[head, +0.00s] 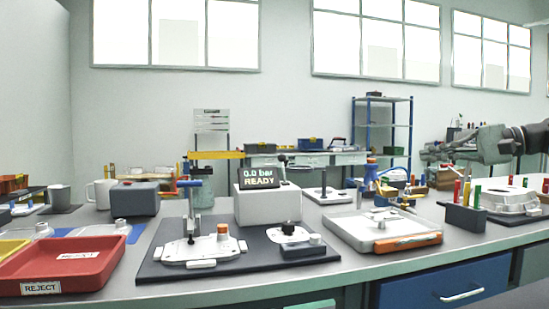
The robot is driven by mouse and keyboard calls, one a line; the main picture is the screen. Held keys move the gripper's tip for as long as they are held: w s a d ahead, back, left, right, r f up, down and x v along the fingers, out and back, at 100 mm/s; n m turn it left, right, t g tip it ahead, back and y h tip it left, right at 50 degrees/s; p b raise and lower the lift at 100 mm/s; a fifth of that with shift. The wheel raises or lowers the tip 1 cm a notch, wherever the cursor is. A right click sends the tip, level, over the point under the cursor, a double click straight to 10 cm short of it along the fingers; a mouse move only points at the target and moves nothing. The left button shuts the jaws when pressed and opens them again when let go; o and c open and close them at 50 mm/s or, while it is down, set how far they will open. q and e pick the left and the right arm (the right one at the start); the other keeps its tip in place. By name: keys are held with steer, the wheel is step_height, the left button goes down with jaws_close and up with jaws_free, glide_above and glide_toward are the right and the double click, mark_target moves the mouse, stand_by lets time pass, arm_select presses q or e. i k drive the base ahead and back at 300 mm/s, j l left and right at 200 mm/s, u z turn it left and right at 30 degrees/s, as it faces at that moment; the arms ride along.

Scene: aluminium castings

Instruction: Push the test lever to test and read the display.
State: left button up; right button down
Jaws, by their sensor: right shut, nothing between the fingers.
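The display (260,177) faces me on a white box (262,207) and reads "0.0 bar READY". A dark lever with a round knob (283,159) stands up at the right side of the display; I take it to be the test lever. In front, on a dark base plate (165,272), a casting (200,249) sits under a clamp with a blue handle (189,183). My right gripper (428,154) is shut and empty, raised at the right, well apart from the lever. My left gripper is out of view.
A red REJECT tray (66,267) lies at the left front. A grey box (136,199) and mugs stand behind it. Shelves (382,125) stand behind.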

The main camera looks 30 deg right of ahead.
mark_target(281, 157)
steer(key=i, duration=0.9)
